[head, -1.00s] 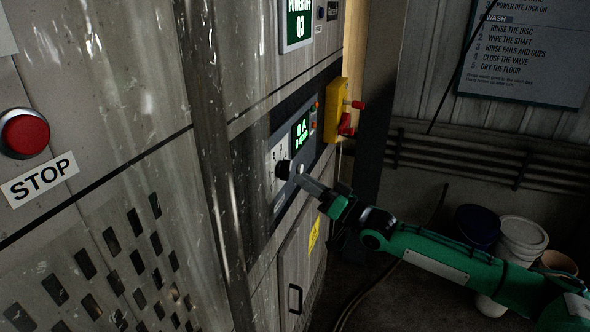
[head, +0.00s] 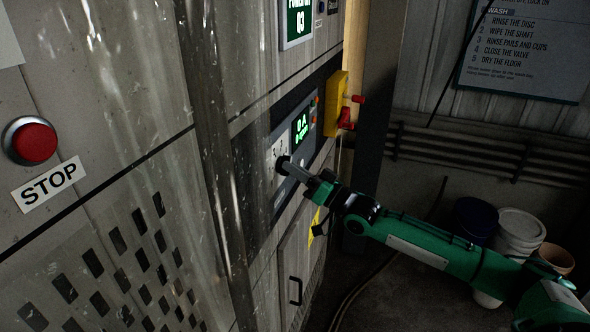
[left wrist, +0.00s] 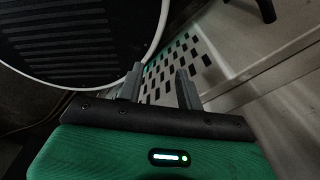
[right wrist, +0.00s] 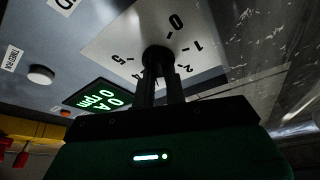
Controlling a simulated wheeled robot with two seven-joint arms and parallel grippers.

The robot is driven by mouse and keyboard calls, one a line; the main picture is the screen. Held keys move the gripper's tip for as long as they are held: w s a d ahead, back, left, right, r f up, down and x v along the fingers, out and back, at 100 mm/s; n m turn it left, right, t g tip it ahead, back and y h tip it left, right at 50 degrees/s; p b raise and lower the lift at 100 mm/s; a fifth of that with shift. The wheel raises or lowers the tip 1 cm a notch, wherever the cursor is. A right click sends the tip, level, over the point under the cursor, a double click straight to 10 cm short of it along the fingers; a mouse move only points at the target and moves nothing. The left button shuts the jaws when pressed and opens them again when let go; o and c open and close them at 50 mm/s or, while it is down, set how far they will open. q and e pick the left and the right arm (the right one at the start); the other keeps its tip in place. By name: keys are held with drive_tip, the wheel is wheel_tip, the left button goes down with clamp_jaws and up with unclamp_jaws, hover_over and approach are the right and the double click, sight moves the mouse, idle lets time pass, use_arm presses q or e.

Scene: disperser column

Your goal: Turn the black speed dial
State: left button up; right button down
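The black speed dial (right wrist: 157,57) sits on a pale scale plate (right wrist: 120,45) marked with numbers around it. In the head view the dial (head: 282,165) is small and partly covered by my fingers. My right gripper (right wrist: 158,74) reaches the dial, its two dark fingers close together on it; the dial's pointer cannot be made out. It also shows in the head view (head: 287,168). The green display (right wrist: 98,96) beside the plate reads 0 A and 0 rpm. My left gripper (left wrist: 158,80) is open and empty, seen only in the left wrist view.
A red stop button (head: 34,141) is on the cabinet at the left. A yellow switch box (head: 336,103) with red handles sits right of the panel. A clear, streaked sheet (head: 215,120) hangs left of the dial. Buckets (head: 518,232) stand on the floor at the right.

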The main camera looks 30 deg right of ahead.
drive_tip(key=n+g+b, duration=0.3)
drive_tip(key=n, duration=0.9)
drive_tip(key=n+g+y+b, duration=0.1)
drive_tip(key=n+g+b, duration=0.2)
drive_tip(key=n, duration=0.8)
drive_tip(key=n+g+b, duration=0.3)
drive_tip(key=n+g, duration=0.2)
drive_tip(key=n, duration=0.7)
drive_tip(key=shift+w+d+r+n+y, duration=0.2)
drive_tip(key=shift+d+r+n+y, duration=0.1)
drive_tip(key=shift+y, duration=0.1)
drive_tip(key=shift+a+f, duration=0.1)
drive_tip(key=c, duration=1.4)
unclamp_jaws()
drive_tip(key=shift+c, duration=0.2)
